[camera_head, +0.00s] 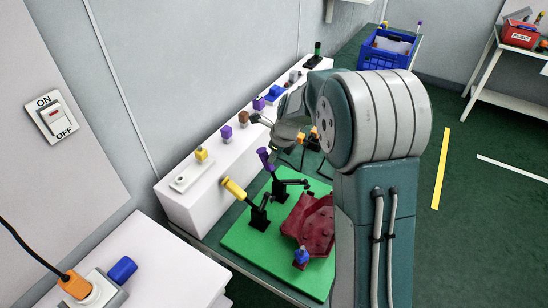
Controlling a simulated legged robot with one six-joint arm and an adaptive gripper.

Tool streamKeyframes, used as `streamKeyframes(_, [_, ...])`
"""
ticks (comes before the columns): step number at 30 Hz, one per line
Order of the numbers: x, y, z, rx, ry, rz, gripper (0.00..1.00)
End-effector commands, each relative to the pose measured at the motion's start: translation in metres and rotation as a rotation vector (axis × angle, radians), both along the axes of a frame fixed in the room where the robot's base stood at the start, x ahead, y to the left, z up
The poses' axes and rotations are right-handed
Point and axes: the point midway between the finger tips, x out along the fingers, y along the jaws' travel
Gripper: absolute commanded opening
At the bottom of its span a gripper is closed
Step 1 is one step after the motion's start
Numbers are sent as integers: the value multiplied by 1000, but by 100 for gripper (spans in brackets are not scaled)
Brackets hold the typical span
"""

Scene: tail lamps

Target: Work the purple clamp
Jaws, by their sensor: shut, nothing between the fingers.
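The purple clamp (265,158) stands at the back of a green plate (240,238), with its purple handle tilted up and its black arm reaching right. A yellow clamp (234,188) stands nearer on the same plate, its handle also raised. A dark red lamp part (309,224) lies on the plate, with a blue-tipped piece (301,255) at its near edge. My gripper (302,150) is shut and empty, above and right of the purple handle and apart from it in the picture. My arm hides part of the gripper and the plate's right side.
A white ledge (190,207) behind the plate carries several small coloured blocks. A blue crate (383,58) stands at the far end of the bench. A white wall switch (51,117) and a plugged orange cable (74,284) are at left.

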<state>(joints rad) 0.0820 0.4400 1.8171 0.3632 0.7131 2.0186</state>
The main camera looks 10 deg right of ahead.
Motion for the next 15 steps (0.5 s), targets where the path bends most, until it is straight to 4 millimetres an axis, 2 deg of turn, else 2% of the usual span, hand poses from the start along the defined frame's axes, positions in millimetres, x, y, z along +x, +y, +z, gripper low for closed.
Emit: streamKeyframes(15, [11, 12, -3, -108, 107, 5, 0])
